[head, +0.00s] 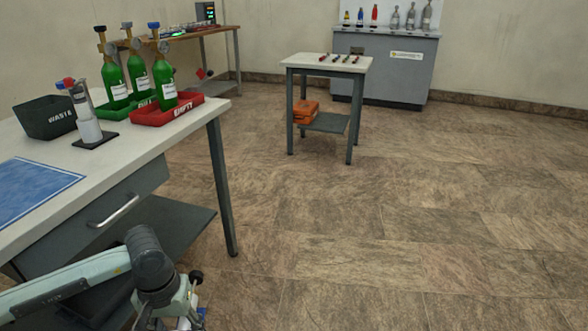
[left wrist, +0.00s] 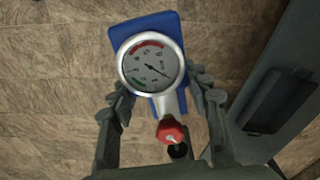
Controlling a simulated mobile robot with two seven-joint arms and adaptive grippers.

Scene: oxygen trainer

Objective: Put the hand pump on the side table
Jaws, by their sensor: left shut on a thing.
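The hand pump shows in the left wrist view as a round white gauge (left wrist: 151,68) with a blue body (left wrist: 146,28) behind it and a red knob (left wrist: 171,132) below. My left gripper (left wrist: 160,88) is shut on it, with a finger on either side. In the head view my left gripper (head: 182,312) is at the bottom edge, low in front of the workbench, and most of the pump is cut off or hidden. The side table (head: 314,62), small with a white top, stands apart at the middle back. My right gripper is out of view.
The workbench (head: 80,165) at left holds a waste bin (head: 46,117), green bottles (head: 138,76), a red tray (head: 150,117) and a blue mat (head: 35,185). Several small tools lie on the side table; an orange case (head: 306,111) is on its shelf. Open floor (head: 400,220) lies between.

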